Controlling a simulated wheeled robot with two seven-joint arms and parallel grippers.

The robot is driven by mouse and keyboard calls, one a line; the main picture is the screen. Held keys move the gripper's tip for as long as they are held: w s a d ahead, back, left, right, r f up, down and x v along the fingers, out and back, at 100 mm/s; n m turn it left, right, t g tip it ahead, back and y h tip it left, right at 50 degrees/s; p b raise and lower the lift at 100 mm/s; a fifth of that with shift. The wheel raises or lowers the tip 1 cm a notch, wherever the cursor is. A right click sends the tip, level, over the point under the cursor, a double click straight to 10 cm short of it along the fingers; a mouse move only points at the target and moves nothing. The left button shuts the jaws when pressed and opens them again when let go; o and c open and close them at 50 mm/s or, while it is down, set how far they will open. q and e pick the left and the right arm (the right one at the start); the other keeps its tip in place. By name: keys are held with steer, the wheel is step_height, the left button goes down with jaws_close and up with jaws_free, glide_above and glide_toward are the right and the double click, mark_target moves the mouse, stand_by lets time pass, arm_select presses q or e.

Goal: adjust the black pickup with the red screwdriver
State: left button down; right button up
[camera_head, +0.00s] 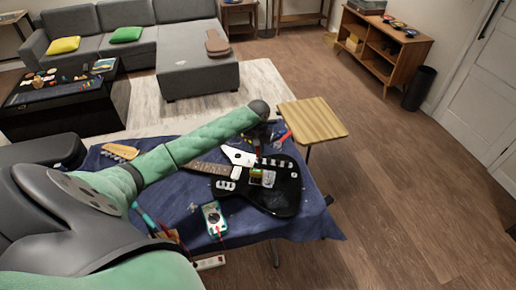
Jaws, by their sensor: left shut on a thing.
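The black electric guitar (285,197) lies on the blue-covered table, its neck pointing left. Its body has white and metal parts, with a small green-yellow patch near the middle. I cannot make out the black pickup clearly. My left arm reaches across from the left, and my left gripper (258,138) points down over the upper edge of the guitar. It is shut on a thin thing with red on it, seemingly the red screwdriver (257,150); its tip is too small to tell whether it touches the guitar. My right gripper is out of view.
A multimeter (212,219) with leads lies on the blue cloth (180,205) in front of the guitar. A wooden stool or small table (312,119) stands behind right. A black coffee table (50,110) and grey sofa are farther back. The floor at right is clear.

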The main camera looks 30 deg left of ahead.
arm_select(q)
steer(key=shift+n, duration=0.5)
steer(key=shift+r, duration=0.5)
steer(key=shift+r, duration=2.9)
